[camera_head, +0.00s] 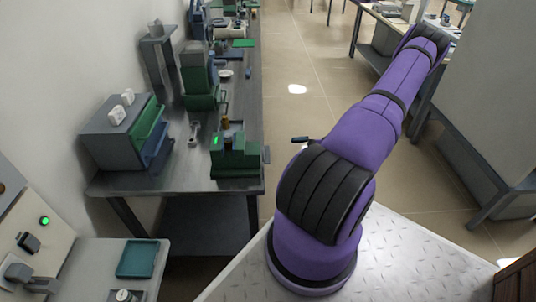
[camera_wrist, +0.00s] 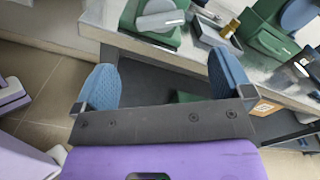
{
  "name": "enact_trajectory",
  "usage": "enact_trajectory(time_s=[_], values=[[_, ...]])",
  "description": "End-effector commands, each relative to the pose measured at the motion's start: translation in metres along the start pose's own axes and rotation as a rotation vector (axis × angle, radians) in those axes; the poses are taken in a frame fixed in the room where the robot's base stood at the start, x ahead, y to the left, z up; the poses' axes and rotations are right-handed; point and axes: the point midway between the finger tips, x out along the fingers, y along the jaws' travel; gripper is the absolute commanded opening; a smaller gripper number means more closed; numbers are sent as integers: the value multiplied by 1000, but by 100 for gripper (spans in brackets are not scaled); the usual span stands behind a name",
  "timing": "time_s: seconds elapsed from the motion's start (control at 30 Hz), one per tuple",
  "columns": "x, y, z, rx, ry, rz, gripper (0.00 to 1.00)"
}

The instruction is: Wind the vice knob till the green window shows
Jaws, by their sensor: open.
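In the head view a green vice-like device (camera_head: 236,160) stands at the near end of the left bench. I cannot tell for sure that the strip is the window. My gripper (camera_wrist: 165,82) is open and empty in the wrist view, its two blue fingers wide apart.
In the wrist view, a bench (camera_wrist: 190,58) carries green equipment (camera_wrist: 155,22), a grey tray (camera_wrist: 212,32) and a brass cylinder (camera_wrist: 231,28). The floor aisle (camera_head: 300,60) between the benches is clear.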

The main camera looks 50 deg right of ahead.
Motion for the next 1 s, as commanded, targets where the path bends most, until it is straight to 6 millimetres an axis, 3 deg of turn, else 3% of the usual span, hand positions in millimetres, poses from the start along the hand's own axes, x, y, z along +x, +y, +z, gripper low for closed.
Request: enact_trajectory(time_s=[0.17,0.7,1.0], values=[[8,1,-2,2,-1,-13,98],[92,0,-2,1,-1,-10,98],[107,0,-1,1,1,-10,98]])
